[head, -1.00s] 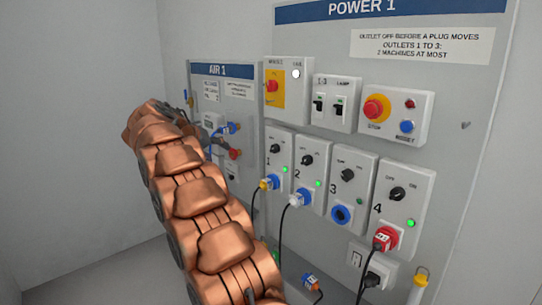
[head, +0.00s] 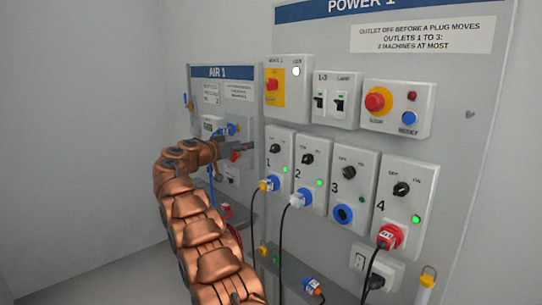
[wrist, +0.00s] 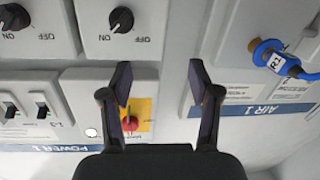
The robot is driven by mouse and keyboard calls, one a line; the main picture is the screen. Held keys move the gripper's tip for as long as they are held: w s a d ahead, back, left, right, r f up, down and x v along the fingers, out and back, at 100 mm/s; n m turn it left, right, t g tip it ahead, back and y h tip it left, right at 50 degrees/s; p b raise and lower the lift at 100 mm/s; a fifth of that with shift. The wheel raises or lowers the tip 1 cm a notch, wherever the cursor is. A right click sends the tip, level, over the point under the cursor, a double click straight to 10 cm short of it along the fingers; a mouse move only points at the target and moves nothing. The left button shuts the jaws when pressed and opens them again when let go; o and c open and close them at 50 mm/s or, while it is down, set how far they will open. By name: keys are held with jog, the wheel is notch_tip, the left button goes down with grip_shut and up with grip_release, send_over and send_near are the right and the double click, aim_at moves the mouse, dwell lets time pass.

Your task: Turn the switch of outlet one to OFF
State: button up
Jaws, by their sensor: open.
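Outlet one is the leftmost grey box in the lower row of the POWER 1 board. Its black rotary switch (head: 275,149) sits near the top of the box, with a lit green lamp beside it and a blue plug (head: 270,184) below. In the wrist view the switch (wrist: 121,20) is at the top, its pointer seemingly toward ON. My gripper (wrist: 160,78) is open and empty, with the switch beyond its fingertips, up and left. In the head view my gripper (head: 243,148) is just left of outlet one; its fingertips are hard to make out.
Outlet two's switch (head: 307,158) is close on the right, with a plug and cable below. The mains box with a red knob (head: 272,85) is above outlet one. The AIR 1 panel (head: 224,72) with hoses is on the left, behind my arm.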

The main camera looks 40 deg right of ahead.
aim_at(272, 150)
jog(key=s+a+f+m, duration=0.1)
jog(key=a+f+m, duration=0.1)
jog(key=a+f, duration=0.1)
jog(key=s+d, duration=0.1)
jog(key=d, duration=0.2)
jog(key=s+d+g, duration=0.1)
jog(key=s+d, duration=0.1)
jog(key=d, duration=0.1)
jog(key=s+d+m+g, duration=0.1)
jog(key=d, duration=0.3)
jog(key=shift+s+f+h, duration=0.15)
jog(key=shift+s+h, duration=0.05)
jog(key=shift+h, duration=0.2)
jog(key=shift+w+d, duration=0.15)
jog(key=shift+w, duration=0.05)
jog(key=shift+d+p, duration=0.3)
jog(key=shift+d, duration=0.85)
jog(key=shift+r, duration=0.2)
jog(key=shift+w+a, duration=0.1)
jog(key=c, duration=1.2)
